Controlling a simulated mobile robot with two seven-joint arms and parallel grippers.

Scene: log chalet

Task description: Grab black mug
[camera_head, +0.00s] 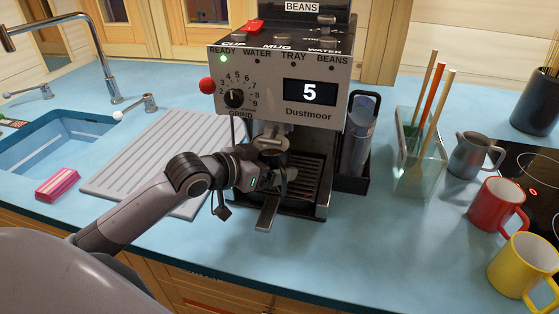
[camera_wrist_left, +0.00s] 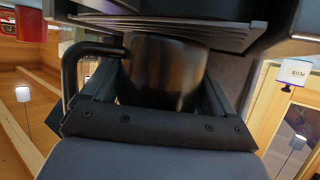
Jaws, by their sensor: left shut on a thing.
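The black mug (camera_wrist_left: 165,75) fills the middle of the left wrist view, with its curved handle (camera_wrist_left: 82,50) to the left. My left gripper (camera_wrist_left: 160,100) is shut on the mug's body, one finger on each side of it. In the head view my left gripper (camera_head: 262,172) reaches in at the front of the coffee machine (camera_head: 270,95), under its spout. There the mug is largely hidden by the gripper and the machine, and I cannot pick it out clearly. My right gripper is not in view.
A metal drip tray (camera_head: 308,180) lies close to the gripper. A dark rack with clear cups (camera_head: 358,140) stands right of the machine. Further right are a glass utensil holder (camera_head: 420,170), a grey pitcher (camera_head: 470,155), a red mug (camera_head: 493,205) and a yellow mug (camera_head: 522,265). The front counter is clear.

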